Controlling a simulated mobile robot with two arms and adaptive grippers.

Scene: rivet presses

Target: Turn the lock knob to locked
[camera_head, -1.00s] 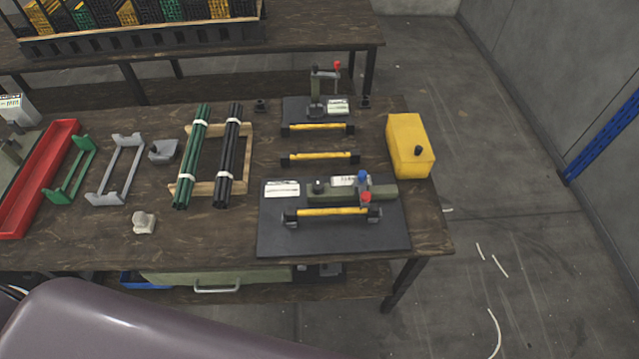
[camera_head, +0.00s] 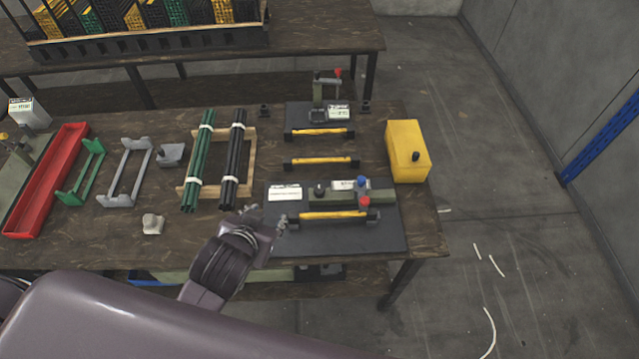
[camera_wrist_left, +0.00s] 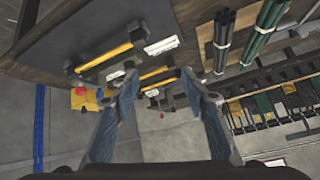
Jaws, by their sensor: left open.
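The near rivet press lies on a black base plate (camera_head: 300,243) at the right of the table. Its green body (camera_head: 380,196) carries a black knob (camera_head: 319,188), a blue knob (camera_head: 362,182) and a red knob (camera_head: 364,202). I cannot tell which is the lock knob or how it is set. A yellow bar (camera_head: 333,215) runs along the front. My left gripper (camera_head: 279,222) is open and empty at the plate's left edge, apart from the knobs. In the left wrist view its two fingers (camera_wrist_left: 158,84) are spread. My right gripper is not in view.
A second press (camera_head: 326,86) stands behind, with yellow bars before it. A yellow box (camera_head: 408,152) with a black knob is at the right. Green rods (camera_head: 197,165) and black rods (camera_head: 232,165) lie on a wooden rack to the left. A small beige block (camera_head: 152,223) is near the front.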

